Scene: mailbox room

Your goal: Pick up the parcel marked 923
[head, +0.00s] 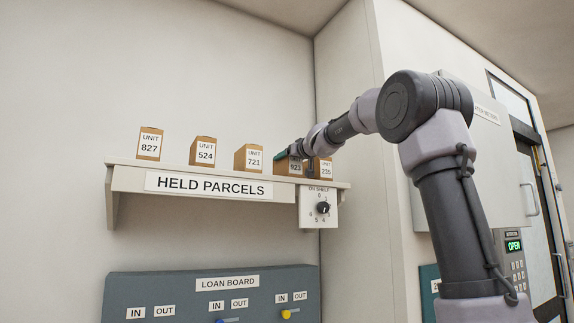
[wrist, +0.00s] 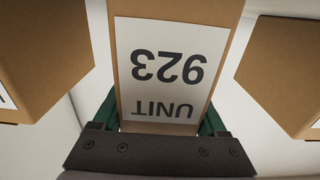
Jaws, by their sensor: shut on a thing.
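The parcel marked 923 (head: 295,167) is a small brown box with a white label, on the held parcels shelf (head: 130,169) between parcels 721 and 235. My gripper (head: 285,156) is at this parcel, coming from the right, and partly covers its top and label. In the wrist view the parcel marked 923 (wrist: 165,75) fills the middle, its label upside down. My gripper (wrist: 160,122) is shut on it there, with a green finger on each side. Whether the parcel touches the shelf is hard to tell.
Parcel 721 (head: 249,158) stands close on the left and parcel 235 (head: 325,168) close on the right. Parcels 524 (head: 203,151) and 827 (head: 150,143) stand farther left. A dial box (head: 319,207) hangs at the shelf's right end. The loan board (head: 185,297) is below.

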